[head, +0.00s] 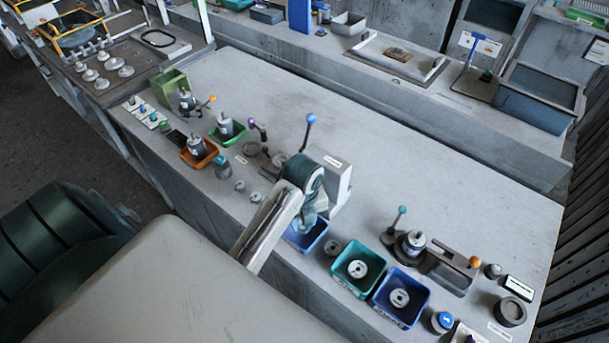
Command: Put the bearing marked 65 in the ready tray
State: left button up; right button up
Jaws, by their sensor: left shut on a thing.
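My left gripper (309,222) reaches in from the lower left and points down over a small blue tray (305,240). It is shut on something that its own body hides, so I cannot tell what. A teal tray (345,283) and a larger blue tray (381,303) stand to the right, each with a pale round bearing-like part inside, (358,269) and (399,298). Another round part (332,247) lies between the small blue and teal trays. Markings and tray labels are too small to read, so I cannot tell which is 65 or ready. My right gripper is not in view.
A grey block (334,182) and a blue-knobbed lever (309,135) stand close beside the gripper. A fixture with an orange knob (450,268) is at right. Orange (199,153) and green (228,134) trays hold parts at left. The bench's back middle (400,150) is clear.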

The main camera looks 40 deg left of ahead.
pick_arm(q)
jog(key=shift+w+a, duration=0.2)
jog(key=shift+w, duration=0.2)
notch_tip(320, 180, down, 3)
jog(key=shift+f+p, duration=0.1)
jog(key=shift+p, duration=0.95)
jog(key=shift+f, duration=0.15)
jog(key=o, duration=1.2)
jog(key=shift+f, duration=0.15)
